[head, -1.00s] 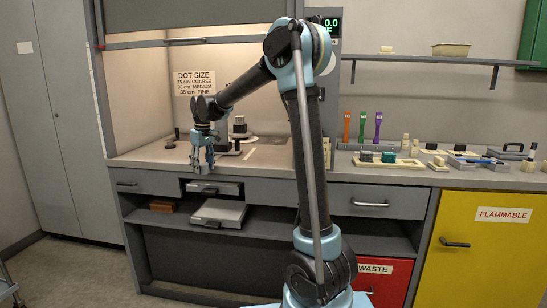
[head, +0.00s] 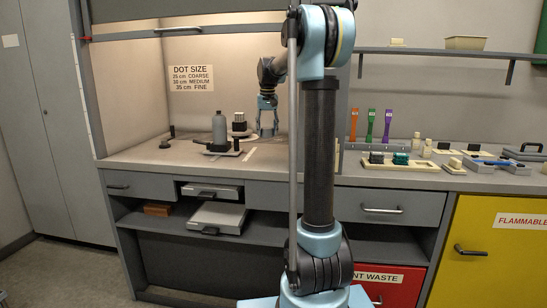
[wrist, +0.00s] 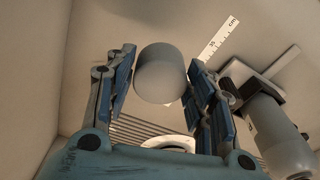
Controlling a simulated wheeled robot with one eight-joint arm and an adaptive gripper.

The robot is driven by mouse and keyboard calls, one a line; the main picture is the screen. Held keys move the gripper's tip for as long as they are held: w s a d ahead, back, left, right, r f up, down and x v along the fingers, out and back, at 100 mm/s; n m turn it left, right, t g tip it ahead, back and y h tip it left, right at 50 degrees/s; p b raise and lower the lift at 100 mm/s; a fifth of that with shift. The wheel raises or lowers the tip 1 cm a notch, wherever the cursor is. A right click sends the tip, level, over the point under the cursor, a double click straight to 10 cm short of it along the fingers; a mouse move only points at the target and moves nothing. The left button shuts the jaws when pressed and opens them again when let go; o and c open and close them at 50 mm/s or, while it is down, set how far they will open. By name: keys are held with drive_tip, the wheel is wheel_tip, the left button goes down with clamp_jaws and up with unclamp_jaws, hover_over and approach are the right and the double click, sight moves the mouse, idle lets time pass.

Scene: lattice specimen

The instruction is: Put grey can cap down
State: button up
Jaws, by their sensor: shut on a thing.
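The grey can cap (wrist: 160,75) is a smooth, rounded grey cylinder between my fingertips in the wrist view. My gripper (wrist: 158,85) is shut on it, with one blue-padded finger on each side. In the head view my gripper (head: 267,127) hangs fingers down over the back right of the hood worktop, and the cap cannot be made out there.
A ruler strip (wrist: 216,40) lies on the worktop. A white-topped block (head: 239,123) stands on a round base between can and gripper. A small dark post (head: 172,132) stands at left. The worktop (head: 145,155) is clear at front left. The side bench holds trays and bottles.

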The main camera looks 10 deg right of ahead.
sight(274, 155)
drive_tip(key=d, duration=0.2)
drive_tip(key=shift+w+d+r+m, duration=0.25)
drive_tip(key=shift+d+r+m, duration=0.05)
drive_tip(key=shift+r, duration=0.05)
drive_tip(key=f, duration=1)
drive_tip(key=shift+w+d, duration=0.1)
drive_tip(key=shift+d, duration=0.2)
drive_tip(key=o, duration=0.7)
drive_tip(key=shift+r, duration=0.1)
wheel_tip(274, 155, up, 12)
drive_tip(key=s, duration=0.1)
drive_tip(key=shift+s, duration=0.2)
